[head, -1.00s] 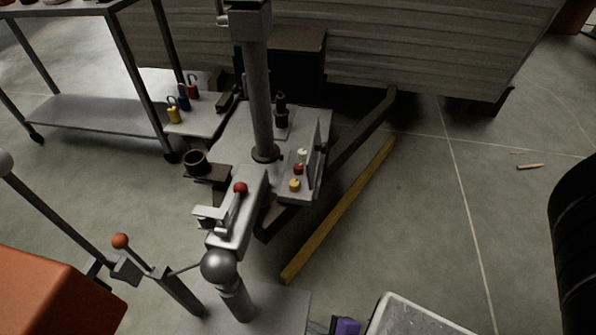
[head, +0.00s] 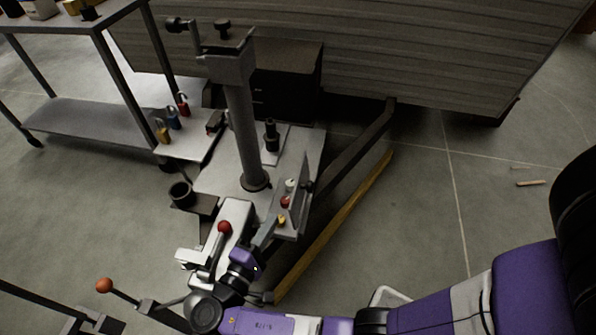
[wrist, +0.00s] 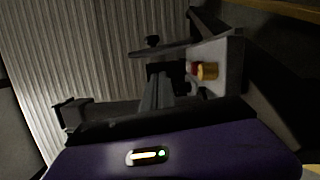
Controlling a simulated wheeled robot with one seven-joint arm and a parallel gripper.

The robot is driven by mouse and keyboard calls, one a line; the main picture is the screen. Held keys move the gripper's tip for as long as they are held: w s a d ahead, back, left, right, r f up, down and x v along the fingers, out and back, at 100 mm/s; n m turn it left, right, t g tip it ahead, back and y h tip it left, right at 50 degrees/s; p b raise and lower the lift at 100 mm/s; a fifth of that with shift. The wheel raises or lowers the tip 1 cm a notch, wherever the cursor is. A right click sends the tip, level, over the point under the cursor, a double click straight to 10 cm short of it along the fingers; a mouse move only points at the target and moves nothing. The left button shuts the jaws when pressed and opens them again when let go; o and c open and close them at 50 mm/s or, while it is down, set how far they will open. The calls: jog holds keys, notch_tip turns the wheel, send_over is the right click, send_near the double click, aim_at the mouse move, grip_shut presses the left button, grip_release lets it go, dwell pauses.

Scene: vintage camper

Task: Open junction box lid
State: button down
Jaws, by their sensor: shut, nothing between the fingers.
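The junction box (head: 287,232) is a light grey tray beside the mast, with white, red and yellow knobs (head: 285,202) exposed in it. Its lid (head: 305,183), a thin grey plate, stands upright along the box's right side. My gripper (head: 270,229) is at the box's near left corner, close to the yellow knob; I cannot tell whether it touches. In the wrist view my gripper's fingers (wrist: 158,88) are together and empty. The box's pale face with red and yellow knobs (wrist: 207,71) is just right of them. My wrist hides part of the box's near side.
A grey mast (head: 240,130) rises left of the box. A coupler with a red-knobbed lever (head: 224,228) lies left of my gripper. A yellow bar (head: 340,222) lies on the floor to the right. Padlocks (head: 172,120) sit on a plate.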

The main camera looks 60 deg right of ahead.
aim_at(295, 191)
jog(key=w+d+r+b, duration=0.1)
jog(key=d, duration=0.9)
jog(key=shift+w+d, duration=0.15)
jog(key=shift+d, duration=0.1)
jog(key=shift+r, duration=0.1)
jog(key=m, duration=0.1)
jog(key=s+r+m+p, duration=0.1)
jog(key=shift+s+d+m, duration=0.25)
jog(key=shift+m, duration=0.05)
jog(key=shift+s+d+f+p, duration=0.1)
jog(key=shift+s+p, duration=0.15)
jog(key=shift+p, duration=0.05)
